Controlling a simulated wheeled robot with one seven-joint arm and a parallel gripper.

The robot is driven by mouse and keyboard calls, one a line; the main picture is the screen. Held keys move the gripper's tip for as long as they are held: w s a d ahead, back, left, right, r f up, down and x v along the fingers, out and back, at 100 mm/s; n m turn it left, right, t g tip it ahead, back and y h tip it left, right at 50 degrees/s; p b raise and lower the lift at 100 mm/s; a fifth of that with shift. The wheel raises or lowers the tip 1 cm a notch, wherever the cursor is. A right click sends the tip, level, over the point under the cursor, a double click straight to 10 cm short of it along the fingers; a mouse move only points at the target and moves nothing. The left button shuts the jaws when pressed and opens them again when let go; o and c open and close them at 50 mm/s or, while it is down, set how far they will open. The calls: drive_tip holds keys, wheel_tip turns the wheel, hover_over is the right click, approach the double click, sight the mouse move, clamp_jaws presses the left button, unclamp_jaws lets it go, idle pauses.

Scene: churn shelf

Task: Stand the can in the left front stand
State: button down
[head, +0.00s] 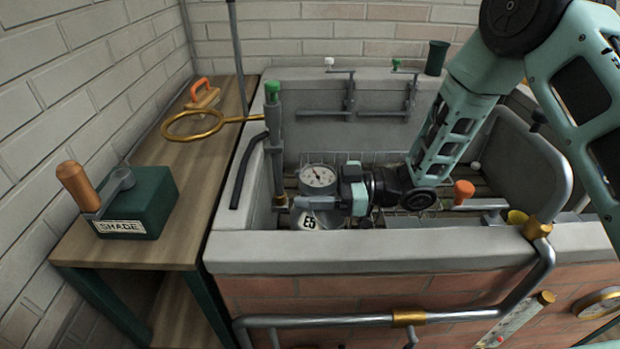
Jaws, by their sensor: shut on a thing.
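My gripper (312,203) reaches down into the concrete trough and is shut on a grey metal can (328,220) with a black-and-white label. The can is at the left front of the trough, just behind its front wall, which hides its lower part. My gripper hides part of its top. I cannot tell the can's tilt or whether it rests on a stand; no left front stand shows clearly.
The trough's front rim (380,243) and a round dial (318,177) are close to my gripper. A vertical pipe with a green cap (273,92) rises at left. An orange knob (463,190) stands to the right. A bench holds a green SHADE box (140,203).

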drive_tip(key=shift+f, duration=1.8)
drive_tip(key=shift+c, duration=1.8)
unclamp_jaws()
drive_tip(key=shift+f, duration=0.15)
drive_tip(key=d, duration=0.7)
drive_tip(key=shift+s+d+b, duration=0.2)
drive_tip(key=shift+d+b, duration=0.1)
drive_tip(key=shift+b, duration=0.1)
